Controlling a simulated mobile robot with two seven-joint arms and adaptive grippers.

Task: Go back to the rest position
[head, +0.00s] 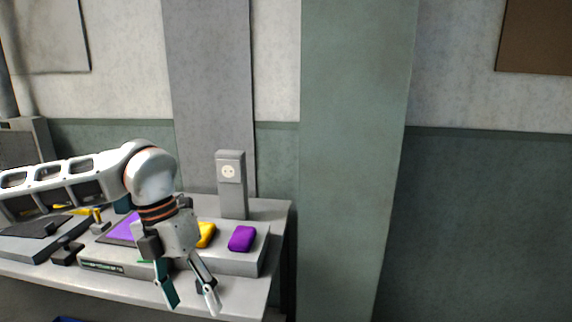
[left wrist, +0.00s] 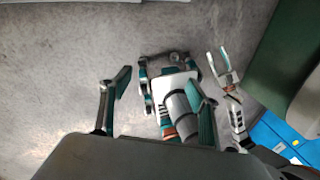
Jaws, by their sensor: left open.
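My left gripper (head: 190,303) hangs pointing down in front of the table's front edge, its two fingers spread apart with nothing between them. Its fingers also show in the left wrist view (left wrist: 161,98), apart and empty, above the grey floor. My left arm comes in from the left across the table and hides part of what lies there. My right gripper cannot be made out in the head view.
The grey table (head: 255,300) bears a low grey platform (head: 240,262) with a purple block (head: 242,239), a yellow block (head: 207,234) and a purple sheet (head: 122,229). A grey post (head: 232,200) stands behind. Blue containers (left wrist: 283,135) show at the lower right in the wrist view.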

